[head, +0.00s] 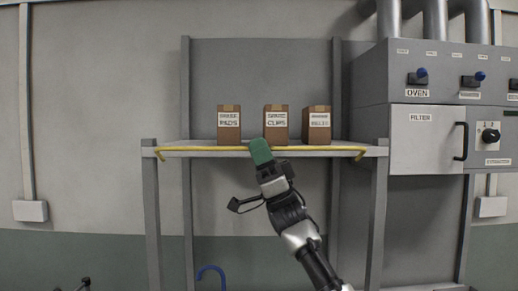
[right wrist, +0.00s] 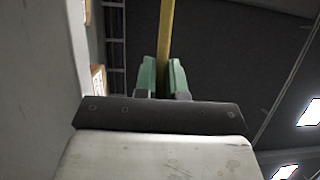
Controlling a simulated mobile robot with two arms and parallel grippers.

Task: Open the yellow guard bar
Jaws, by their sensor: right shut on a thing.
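The yellow guard bar (head: 210,149) runs level along the front edge of the grey shelf (head: 215,154), with bent ends at both sides. My right gripper (head: 260,150) has green fingers and reaches up to the middle of the bar. In the right wrist view the yellow bar (right wrist: 166,45) passes between the green fingers (right wrist: 163,78), which are shut on it. In the head view the fingers hide the part of the bar they hold. My left gripper does not clearly show; only a small dark part is at the bottom left edge.
Three brown boxes stand on the shelf behind the bar: pads (head: 229,123), clips (head: 275,123) and a third (head: 317,125). A grey cabinet with knobs and a filter door (head: 427,140) is at right. A blue hook-shaped thing (head: 211,270) is below. The space under the shelf looks mostly open.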

